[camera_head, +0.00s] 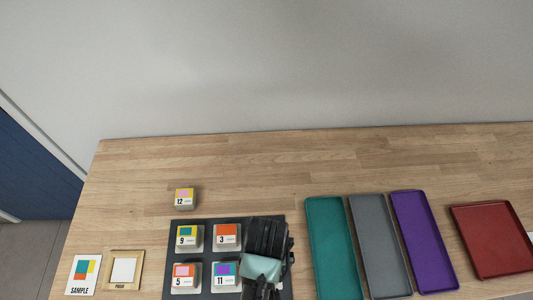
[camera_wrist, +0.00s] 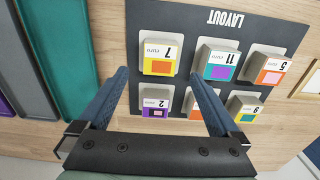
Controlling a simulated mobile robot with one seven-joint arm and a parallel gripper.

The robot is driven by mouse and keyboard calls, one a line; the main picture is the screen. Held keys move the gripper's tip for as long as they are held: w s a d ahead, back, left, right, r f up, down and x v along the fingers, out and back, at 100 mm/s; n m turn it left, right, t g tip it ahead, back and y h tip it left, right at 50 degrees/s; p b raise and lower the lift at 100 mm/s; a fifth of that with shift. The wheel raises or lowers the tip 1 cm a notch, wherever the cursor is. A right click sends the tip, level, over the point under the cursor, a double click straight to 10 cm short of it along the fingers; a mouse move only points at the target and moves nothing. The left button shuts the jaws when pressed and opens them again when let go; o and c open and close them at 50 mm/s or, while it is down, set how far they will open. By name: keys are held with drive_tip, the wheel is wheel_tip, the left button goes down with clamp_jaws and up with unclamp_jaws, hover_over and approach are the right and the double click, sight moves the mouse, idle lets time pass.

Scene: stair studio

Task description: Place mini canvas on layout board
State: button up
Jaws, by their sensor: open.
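The dark layout board (camera_head: 207,260) lies on the wooden table; its LAYOUT label shows upside down in the wrist view (camera_wrist: 246,18). Mini canvases sit on it in two rows: 9 (camera_head: 188,237), 3 (camera_head: 227,235), 5 (camera_head: 185,275) and 11 (camera_head: 225,274). Canvases 7 (camera_wrist: 159,58) and 2 (camera_wrist: 154,102) show in the wrist view; my arm hides them from the head camera. Canvas 12 (camera_head: 184,197) stands on bare table behind the board. My gripper (camera_wrist: 158,78) is open over the board's right column, fingers spread either side of canvases 7 and 2, contact unclear.
Teal (camera_head: 329,240), grey (camera_head: 378,240) and purple (camera_head: 422,240) trays lie right of the board, with a red tray (camera_head: 493,243) farther right. A SAMPLE card (camera_head: 83,271) and a small framed panel (camera_head: 123,270) lie to the left. The table's back strip is clear.

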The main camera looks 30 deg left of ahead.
drive_tip(key=shift+r, duration=2.1)
drive_tip(key=shift+w, duration=0.1)
drive_tip(key=w+r+m+t+y, duration=0.2)
drive_tip(key=w+r+t, duration=0.5)
drive_tip(key=w+r, duration=0.75)
drive_tip(key=w+d+r+m+t, duration=0.1)
drive_tip(key=w+r+t, duration=0.25)
drive_tip(key=r, duration=0.45)
drive_tip(key=w+r+t, duration=0.3)
drive_tip(key=w+r, duration=0.1)
drive_tip(key=r, duration=0.3)
drive_tip(key=d+r+m+t, duration=0.1)
drive_tip(key=d+r+t, duration=0.15)
drive_tip(key=r, duration=0.55)
drive_tip(key=d+r+m+t, duration=0.1)
drive_tip(key=d+r+t, duration=0.15)
drive_tip(key=r, duration=0.65)
drive_tip(key=s+d+r+m+t+h, duration=0.1)
drive_tip(key=s+r+t, duration=0.3)
drive_tip(key=r, duration=0.5)
drive_tip(key=s+d+r+t+h+b, duration=0.1)
drive_tip(key=s+d+r+t, duration=0.1)
drive_tip(key=s+r+t, duration=0.3)
drive_tip(key=shift+s+d+r+m+b, duration=0.35)
drive_tip(key=shift+s+r, duration=0.75)
drive_tip(key=shift+r, duration=0.9)
